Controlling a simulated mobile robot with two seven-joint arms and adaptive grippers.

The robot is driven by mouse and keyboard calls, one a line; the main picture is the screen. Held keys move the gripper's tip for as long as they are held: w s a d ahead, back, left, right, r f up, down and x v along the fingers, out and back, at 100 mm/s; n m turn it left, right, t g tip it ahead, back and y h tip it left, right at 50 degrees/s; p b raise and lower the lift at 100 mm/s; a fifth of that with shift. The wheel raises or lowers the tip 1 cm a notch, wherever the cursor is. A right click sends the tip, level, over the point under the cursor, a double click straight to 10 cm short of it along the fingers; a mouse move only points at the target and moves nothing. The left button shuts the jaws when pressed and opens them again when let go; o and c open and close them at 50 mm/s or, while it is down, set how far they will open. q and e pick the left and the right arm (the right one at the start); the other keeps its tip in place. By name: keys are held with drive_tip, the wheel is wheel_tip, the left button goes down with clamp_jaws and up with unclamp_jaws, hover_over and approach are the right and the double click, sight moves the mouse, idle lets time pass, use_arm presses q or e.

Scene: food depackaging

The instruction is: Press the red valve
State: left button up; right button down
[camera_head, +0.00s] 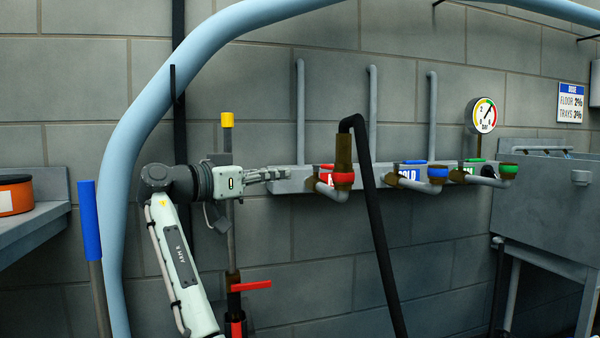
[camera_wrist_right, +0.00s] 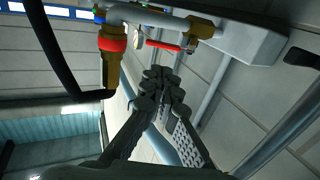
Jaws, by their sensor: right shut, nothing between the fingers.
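The red valve is the left outlet on the grey wall manifold (camera_head: 294,184). It has a brass body, a red ring (camera_head: 343,178) and a black hose (camera_head: 371,190) attached. In the right wrist view, the red ring (camera_wrist_right: 112,43) is at upper left, and a thin red lever (camera_wrist_right: 163,46) lies beside it. My right gripper (camera_head: 286,173) is shut and empty, at the left end of the manifold, left of the red ring. In the right wrist view, the closed fingertips (camera_wrist_right: 160,75) are below the red lever, apart from it in the picture. My left gripper is not in view.
Blue-ringed (camera_head: 437,172) and green-ringed (camera_head: 508,168) outlets are to the right, under a round gauge (camera_head: 485,115). A yellow-topped pole (camera_head: 228,121) stands behind my right wrist. Another red lever (camera_head: 250,285) sits lower down. A grey sink (camera_head: 545,205) is at right.

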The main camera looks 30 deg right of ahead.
sight(325, 185)
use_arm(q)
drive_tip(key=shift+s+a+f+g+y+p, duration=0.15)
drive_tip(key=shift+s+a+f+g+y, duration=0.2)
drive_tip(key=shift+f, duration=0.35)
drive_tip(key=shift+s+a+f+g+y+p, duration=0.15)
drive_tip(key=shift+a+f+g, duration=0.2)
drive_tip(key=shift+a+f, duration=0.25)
use_arm(e)
drive_tip(key=shift+w+d, duration=0.4)
drive_tip(key=shift+d, duration=1.75)
drive_tip(key=shift+w+d, duration=0.45)
drive_tip(key=shift+d, duration=1.65)
drive_tip(key=shift+w+d, duration=0.4)
drive_tip(key=shift+d, duration=1.75)
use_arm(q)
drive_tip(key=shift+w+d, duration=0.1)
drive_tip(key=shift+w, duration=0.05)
use_arm(e)
drive_tip(key=shift+d+t, duration=0.1)
drive_tip(key=shift+t, duration=0.2)
